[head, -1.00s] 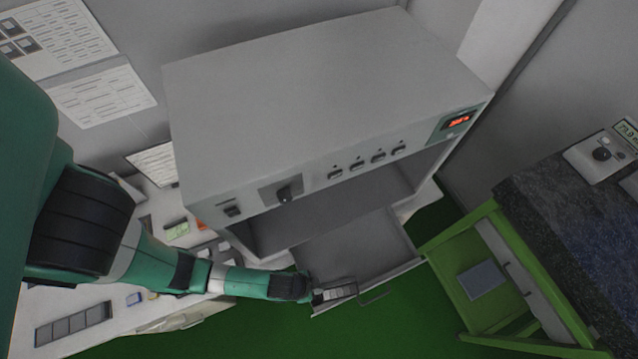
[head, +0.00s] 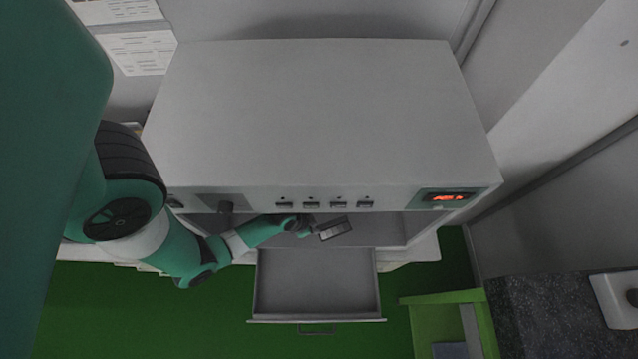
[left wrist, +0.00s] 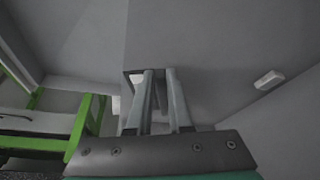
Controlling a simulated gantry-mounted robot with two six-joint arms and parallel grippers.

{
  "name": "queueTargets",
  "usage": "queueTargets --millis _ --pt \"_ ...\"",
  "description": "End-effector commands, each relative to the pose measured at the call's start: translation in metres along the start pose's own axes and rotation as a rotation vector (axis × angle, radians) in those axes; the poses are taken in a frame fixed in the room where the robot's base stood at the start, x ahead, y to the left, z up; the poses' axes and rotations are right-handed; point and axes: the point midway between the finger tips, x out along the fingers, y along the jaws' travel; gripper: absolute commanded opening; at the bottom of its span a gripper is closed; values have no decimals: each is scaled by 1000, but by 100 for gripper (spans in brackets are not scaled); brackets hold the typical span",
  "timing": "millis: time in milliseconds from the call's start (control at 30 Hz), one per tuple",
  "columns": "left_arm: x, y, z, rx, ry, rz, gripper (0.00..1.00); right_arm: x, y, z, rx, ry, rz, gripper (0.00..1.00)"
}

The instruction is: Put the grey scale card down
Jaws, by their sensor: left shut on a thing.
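The grey scale card (head: 335,229) is a small flat piece with grey patches and a dark edge. My left gripper (head: 313,230) is shut on its left end and holds it slightly tilted. In the head view the card shows in front of the opening of the grey cabinet (head: 320,110), behind the pulled-out drawer or tray (head: 315,284). I cannot tell whether it touches the chamber floor (head: 385,233). In the left wrist view my left gripper's fingers (left wrist: 160,95) are close together, with a dark-edged piece partly hidden behind them. My right gripper is not in view.
A green frame (head: 440,298) and a dark speckled worktop (head: 545,315) stand at right. The pulled-out tray is empty.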

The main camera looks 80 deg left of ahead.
Motion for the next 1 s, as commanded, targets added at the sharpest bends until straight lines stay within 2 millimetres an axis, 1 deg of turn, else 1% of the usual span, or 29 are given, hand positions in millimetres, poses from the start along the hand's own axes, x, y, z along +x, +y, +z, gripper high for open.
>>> queueTargets --millis 67,200,267,433,533,833,933,967,1000 --pt "-1 -6 1 -25 1 -10 0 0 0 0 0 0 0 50" --pt "2 -8 2 -29 0 -12 0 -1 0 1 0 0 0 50" --pt "8 -7 5 -29 0 -12 0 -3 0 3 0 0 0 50" --pt "36 -7 16 -29 -1 -11 0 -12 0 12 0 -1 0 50" --pt "45 -7 19 -28 1 -11 0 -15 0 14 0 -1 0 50" --pt "46 -7 20 -27 1 -12 0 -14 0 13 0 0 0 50" --pt "50 -7 22 -27 1 -12 0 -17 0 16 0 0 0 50" --pt "49 -7 22 -27 1 -12 20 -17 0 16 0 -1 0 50" --pt "48 -7 21 -27 1 -12 28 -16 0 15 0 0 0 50"
